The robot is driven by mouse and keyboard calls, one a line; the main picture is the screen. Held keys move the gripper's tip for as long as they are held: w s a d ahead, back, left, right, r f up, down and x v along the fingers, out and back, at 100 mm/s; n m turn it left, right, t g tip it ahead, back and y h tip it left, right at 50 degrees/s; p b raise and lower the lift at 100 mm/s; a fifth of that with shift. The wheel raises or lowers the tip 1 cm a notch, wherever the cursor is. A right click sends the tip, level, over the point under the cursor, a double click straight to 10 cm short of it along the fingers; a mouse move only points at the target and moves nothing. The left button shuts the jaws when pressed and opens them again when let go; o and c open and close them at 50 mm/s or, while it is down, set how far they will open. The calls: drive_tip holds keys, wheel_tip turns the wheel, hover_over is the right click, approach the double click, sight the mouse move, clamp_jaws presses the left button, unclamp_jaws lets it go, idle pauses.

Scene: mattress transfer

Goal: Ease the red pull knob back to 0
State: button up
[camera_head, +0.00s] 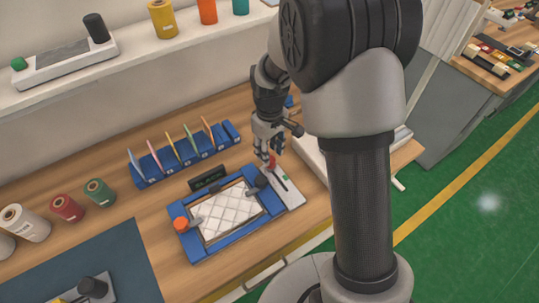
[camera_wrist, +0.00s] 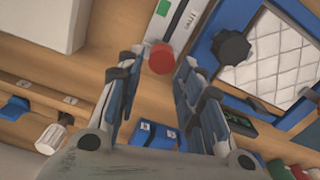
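The red pull knob (camera_head: 271,161) sits at the far end of a pale slider plate (camera_head: 287,197), which has a dark slot and a green mark. My gripper (camera_head: 268,150) points down over the knob and partly hides it. In the wrist view the red knob (camera_wrist: 161,58) lies between the two fingertips of my gripper (camera_wrist: 159,66), with narrow gaps on both sides. The fingers look open, and I see no clear contact. Part of the slider plate (camera_wrist: 178,25) shows there, with small print too blurred to read.
A blue frame (camera_head: 187,243) holding white quilted fabric (camera_head: 227,213) lies left of the plate, with a black clamp knob (camera_wrist: 231,47) near the red knob. A small dark display (camera_head: 207,178) stands behind the frame. A blue rack (camera_head: 150,178) and several spools stand farther left.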

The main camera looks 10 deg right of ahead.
wheel_tip(320, 180, up, 9)
drive_tip(key=shift+f, duration=0.15)
idle(0.5)
drive_tip(key=s+r+m+t, duration=0.3)
drive_tip(key=s+r+m, duration=0.1)
drive_tip(key=s+r, duration=1)
drive_tip(key=s+d+f+m+t, duration=0.1)
drive_tip(key=s, duration=0.9)
drive_tip(key=shift+f+m+t, duration=0.25)
drive_tip(key=shift+m+t, duration=0.05)
drive_tip(key=shift+m, duration=0.1)
drive_tip(key=shift+s, duration=0.1)
idle(0.5)
